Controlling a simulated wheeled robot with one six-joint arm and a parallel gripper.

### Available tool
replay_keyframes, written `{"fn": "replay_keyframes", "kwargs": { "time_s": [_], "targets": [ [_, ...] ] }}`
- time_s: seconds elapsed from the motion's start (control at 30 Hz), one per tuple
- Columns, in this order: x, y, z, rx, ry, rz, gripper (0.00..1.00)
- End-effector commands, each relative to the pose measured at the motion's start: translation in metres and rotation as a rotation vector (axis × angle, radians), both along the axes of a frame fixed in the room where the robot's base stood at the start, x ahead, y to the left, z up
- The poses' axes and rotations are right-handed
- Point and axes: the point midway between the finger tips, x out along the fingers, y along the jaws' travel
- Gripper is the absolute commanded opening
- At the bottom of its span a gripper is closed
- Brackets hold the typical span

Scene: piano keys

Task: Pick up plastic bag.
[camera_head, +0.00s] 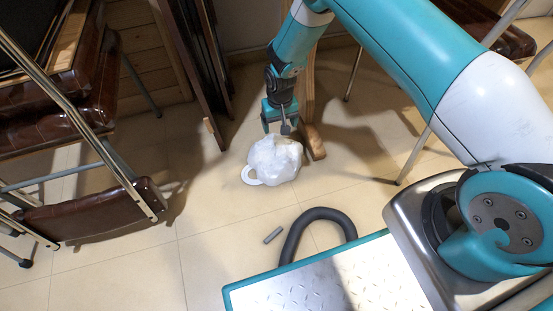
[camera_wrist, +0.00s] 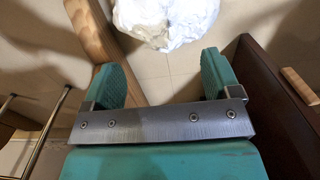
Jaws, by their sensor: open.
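A white, crumpled plastic bag (camera_head: 273,162) with a looped handle at its left lies on the tiled floor. My gripper (camera_head: 276,130) is just behind the bag in the head view, with its fingers close to the bag's top edge. In the wrist view the bag (camera_wrist: 168,20) shows at the top, beyond the fingertips and cut off by the frame edge. The two teal fingers of my gripper (camera_wrist: 165,75) are spread wide with bare floor between them. The gripper is open and empty.
A wooden foot (camera_head: 315,142) stands right of the bag, and dark upright panels (camera_head: 195,60) stand behind left. Brown padded chairs (camera_head: 95,205) fill the left side. A small grey cylinder (camera_head: 273,235) lies on the floor in front. The floor left of the bag is clear.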

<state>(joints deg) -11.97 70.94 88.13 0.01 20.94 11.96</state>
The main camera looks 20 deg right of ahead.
Motion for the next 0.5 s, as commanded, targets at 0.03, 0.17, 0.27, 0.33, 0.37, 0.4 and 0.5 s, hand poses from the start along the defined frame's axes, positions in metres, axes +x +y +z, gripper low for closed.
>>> {"fn": "replay_keyframes", "kwargs": {
  "time_s": [0.03, 0.17, 0.27, 0.33, 0.37, 0.4, 0.5],
  "targets": [
    [-0.001, 0.000, -0.021, 0.000, 0.002, 0.000, 0.83],
    [0.000, 0.000, -0.051, 0.000, 0.001, 0.000, 0.83],
    [0.000, 0.000, -0.068, 0.000, 0.001, 0.000, 0.83],
    [0.000, 0.000, -0.075, 0.000, -0.001, 0.000, 0.83],
    [0.000, 0.000, -0.078, 0.000, -0.001, 0.000, 0.83],
    [0.000, 0.000, -0.080, 0.000, -0.001, 0.000, 0.83],
    [0.000, 0.000, -0.082, 0.000, -0.001, 0.000, 0.83]
  ]
}}
